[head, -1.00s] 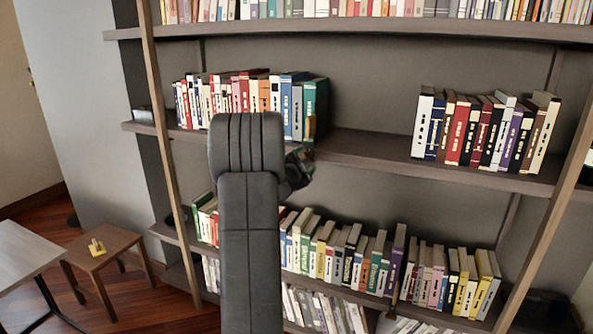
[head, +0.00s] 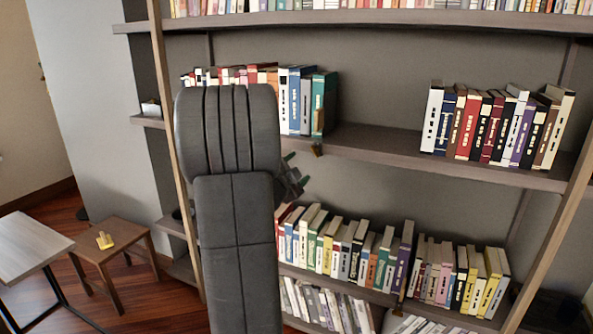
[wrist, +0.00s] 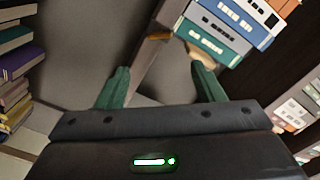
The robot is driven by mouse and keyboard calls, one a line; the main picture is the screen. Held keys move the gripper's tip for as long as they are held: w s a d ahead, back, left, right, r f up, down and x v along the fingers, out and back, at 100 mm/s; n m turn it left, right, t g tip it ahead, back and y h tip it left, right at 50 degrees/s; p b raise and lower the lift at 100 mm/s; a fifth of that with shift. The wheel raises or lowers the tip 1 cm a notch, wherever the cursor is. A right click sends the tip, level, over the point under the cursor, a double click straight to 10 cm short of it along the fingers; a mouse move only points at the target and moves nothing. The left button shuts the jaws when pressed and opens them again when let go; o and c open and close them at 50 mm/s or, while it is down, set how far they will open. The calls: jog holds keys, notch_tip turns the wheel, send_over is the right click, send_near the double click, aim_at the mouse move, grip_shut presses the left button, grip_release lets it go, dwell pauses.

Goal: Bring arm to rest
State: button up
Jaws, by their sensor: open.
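My arm (head: 236,230) rises dark grey through the left middle of the head view. My gripper (head: 296,170) shows partly behind it, just below the front edge of the middle shelf (head: 400,157). In the wrist view my gripper (wrist: 160,84) has its two green fingers spread apart, with nothing held between them. The shelf edge and a row of books (wrist: 225,30) lie beyond the fingertips. Much of the gripper is hidden by the arm in the head view.
A green book (head: 325,95) ends the left row on the middle shelf. Another row (head: 495,125) stands at right, with bare shelf between. Books (head: 350,250) fill the lower shelf. A small stool (head: 125,232) with a yellow object (head: 104,240) and a table (head: 30,250) stand at left.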

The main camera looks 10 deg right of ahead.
aim_at(315, 152)
jog(key=p+x, duration=0.2)
jog(key=x, duration=1.2)
jog(key=shift+s, duration=0.1)
